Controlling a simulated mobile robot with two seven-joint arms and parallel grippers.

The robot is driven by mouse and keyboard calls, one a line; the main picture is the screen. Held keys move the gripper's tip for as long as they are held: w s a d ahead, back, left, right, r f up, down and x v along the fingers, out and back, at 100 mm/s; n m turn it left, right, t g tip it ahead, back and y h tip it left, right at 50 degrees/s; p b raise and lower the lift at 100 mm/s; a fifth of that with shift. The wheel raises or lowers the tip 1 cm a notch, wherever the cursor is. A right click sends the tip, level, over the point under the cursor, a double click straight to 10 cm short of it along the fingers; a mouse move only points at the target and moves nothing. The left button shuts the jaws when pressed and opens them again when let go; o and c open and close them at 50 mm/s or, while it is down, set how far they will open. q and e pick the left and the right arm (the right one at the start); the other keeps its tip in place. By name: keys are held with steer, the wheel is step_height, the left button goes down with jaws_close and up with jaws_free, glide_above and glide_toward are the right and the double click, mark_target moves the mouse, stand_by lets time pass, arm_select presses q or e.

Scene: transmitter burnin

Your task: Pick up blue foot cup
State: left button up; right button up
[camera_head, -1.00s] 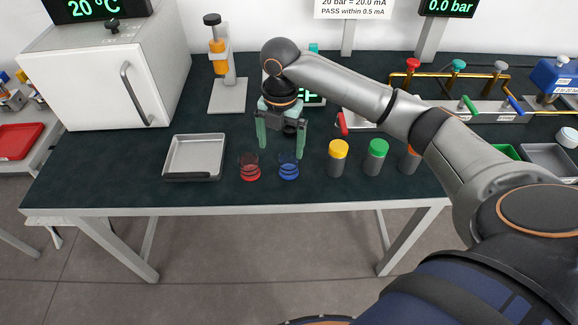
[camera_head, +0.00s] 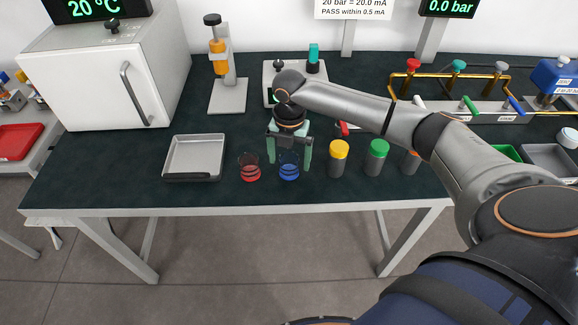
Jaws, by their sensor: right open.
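The blue foot cup (camera_head: 289,172) is a small clear cup with a blue base. It stands upright on the dark table near the front edge. My right gripper (camera_head: 289,165) points down over it, open, with one finger on each side of the cup's upper part. I cannot tell whether the fingers touch it. My left gripper is not in view.
A similar red cup (camera_head: 249,173) stands close on the left, with a grey metal tray (camera_head: 195,157) beyond it. The table's front edge (camera_head: 250,211) is near.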

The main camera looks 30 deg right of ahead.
steer(key=shift+f, duration=0.95)
steer(key=c, duration=1.4)
steer(key=shift+r, duration=0.15)
steer(key=shift+c, duration=0.2)
